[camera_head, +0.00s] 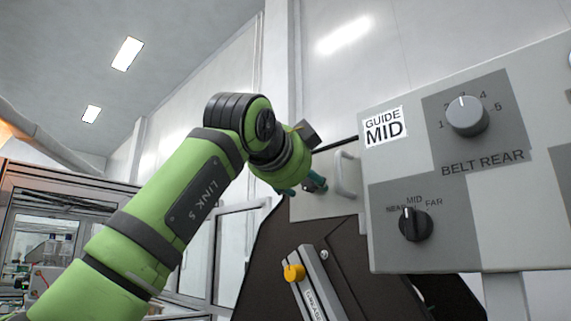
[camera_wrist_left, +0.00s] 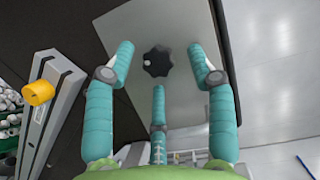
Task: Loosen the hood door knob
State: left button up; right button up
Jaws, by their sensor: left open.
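The hood door knob is a black lobed star knob (camera_wrist_left: 157,61) on a light grey door panel (camera_wrist_left: 180,25), seen in the left wrist view. I cannot tell how far the fingertips are from the panel. In the head view the gripper (camera_head: 316,183) is small beside the door. My right gripper is not in view.
A control panel (camera_head: 378,170) with a grey belt rear dial (camera_head: 466,116) and a black guide dial (camera_head: 415,224) stands close on the right. A rail with a yellow knob (camera_head: 293,273) runs below the door, and the yellow knob also shows in the wrist view (camera_wrist_left: 38,92).

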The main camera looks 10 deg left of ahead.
pick_arm(q)
jog(key=v, duration=1.1)
jog(key=shift+a, duration=0.3)
jog(key=shift+s, duration=0.1)
